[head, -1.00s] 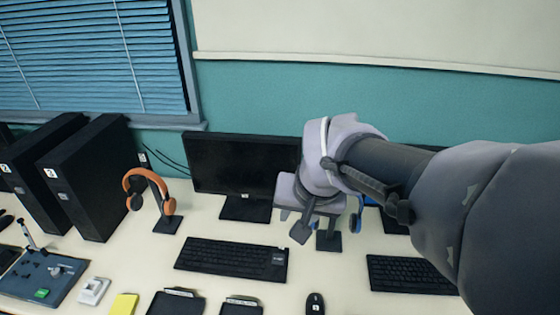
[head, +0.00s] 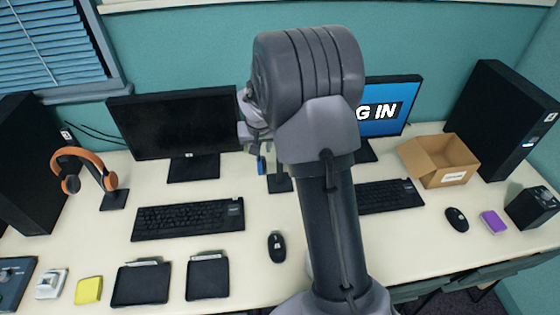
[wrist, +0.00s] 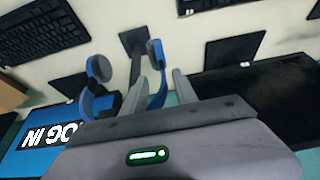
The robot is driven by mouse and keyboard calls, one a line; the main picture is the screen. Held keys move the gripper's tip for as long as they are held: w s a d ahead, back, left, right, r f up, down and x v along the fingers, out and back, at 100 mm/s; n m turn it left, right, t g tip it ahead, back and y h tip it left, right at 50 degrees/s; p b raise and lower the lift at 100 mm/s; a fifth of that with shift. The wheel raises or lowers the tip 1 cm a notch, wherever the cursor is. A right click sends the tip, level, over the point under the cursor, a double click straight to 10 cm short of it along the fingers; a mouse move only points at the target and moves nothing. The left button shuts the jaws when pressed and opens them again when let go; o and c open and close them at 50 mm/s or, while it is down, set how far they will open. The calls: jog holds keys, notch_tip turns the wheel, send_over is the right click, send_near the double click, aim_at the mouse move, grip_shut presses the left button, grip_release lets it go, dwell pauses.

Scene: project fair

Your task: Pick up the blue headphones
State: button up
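The blue headphones (head: 261,166) hang on a dark stand (head: 280,182) between the two monitors. In the head view my arm hides most of them, and only one blue ear cup shows clearly. In the wrist view the headphones (wrist: 156,53) show both ear cups and part of the blue band. My gripper (wrist: 160,82) is right at them, its two grey fingers apart, with one side of the band between them. Gaps show beside the band, so the fingers look open. My gripper (head: 256,138) is partly hidden behind my arm in the head view.
Orange headphones (head: 85,160) hang on another stand at left. A black monitor (head: 175,125) and a lit monitor (head: 390,105) stand behind. A keyboard (head: 188,219), a mouse (head: 277,246), and an open cardboard box (head: 440,160) are on the desk.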

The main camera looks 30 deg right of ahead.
aim_at(261, 163)
jog(key=x, duration=0.2)
jog(key=b+x, duration=0.1)
jog(key=x, duration=0.2)
jog(key=shift+w+f+b, duration=0.3)
jog(key=shift+w+b, duration=0.1)
jog(key=shift+s+r, duration=0.1)
jog(key=shift+c, duration=0.2)
grip_shut()
dwell(0.6)
